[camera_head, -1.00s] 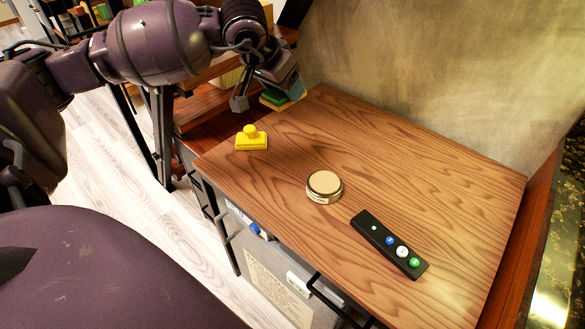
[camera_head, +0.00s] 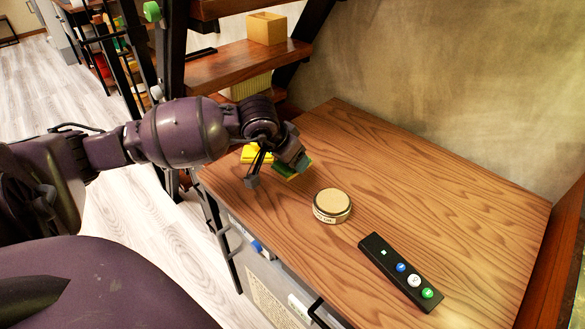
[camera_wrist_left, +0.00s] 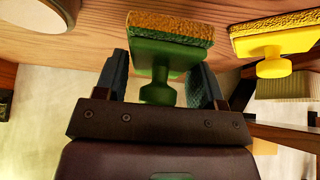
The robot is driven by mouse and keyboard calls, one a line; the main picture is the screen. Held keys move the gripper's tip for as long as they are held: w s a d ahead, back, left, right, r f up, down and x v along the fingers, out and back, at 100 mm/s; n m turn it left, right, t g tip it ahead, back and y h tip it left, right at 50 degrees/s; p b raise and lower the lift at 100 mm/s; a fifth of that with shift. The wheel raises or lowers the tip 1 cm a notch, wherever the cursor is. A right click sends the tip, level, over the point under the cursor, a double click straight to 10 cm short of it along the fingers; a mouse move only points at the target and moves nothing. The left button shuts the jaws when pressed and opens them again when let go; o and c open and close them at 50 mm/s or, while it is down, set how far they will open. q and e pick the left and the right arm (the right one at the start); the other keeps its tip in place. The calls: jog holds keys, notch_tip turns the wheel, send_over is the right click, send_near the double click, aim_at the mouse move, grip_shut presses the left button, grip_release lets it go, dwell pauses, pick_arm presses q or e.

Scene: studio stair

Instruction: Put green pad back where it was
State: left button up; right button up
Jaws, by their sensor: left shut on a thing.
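The green pad (camera_head: 292,172) is held by my left gripper (camera_head: 276,172) over the left part of the wooden table. In the left wrist view the green pad (camera_wrist_left: 168,52) shows a knob handle between the fingers (camera_wrist_left: 168,88) and a rough brown-orange face turned away from the gripper. Whether it touches the table cannot be told. A yellow pad (camera_head: 252,154) of similar shape sits by the table's left edge, partly hidden behind my left gripper. It also shows to the right of the green pad in the left wrist view (camera_wrist_left: 275,42). My right gripper is not in view.
On the table (camera_head: 440,190) a round tin (camera_head: 332,205) stands right of my gripper, and a black remote (camera_head: 400,271) with coloured buttons lies nearer the front. Wooden shelves (camera_head: 245,68) with a yellow box (camera_head: 267,28) rise behind left. The table's back and right are clear.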

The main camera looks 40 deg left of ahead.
aim_at(291, 171)
pick_arm(q)
jog(key=shift+f+b, duration=0.4)
jog(key=shift+f, duration=1.75)
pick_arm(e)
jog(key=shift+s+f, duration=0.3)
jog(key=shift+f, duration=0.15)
pick_arm(q)
jog(key=shift+f, duration=0.1)
jog(key=shift+f, duration=0.15)
jog(key=o, duration=0.8)
jog(key=shift+o, duration=0.3)
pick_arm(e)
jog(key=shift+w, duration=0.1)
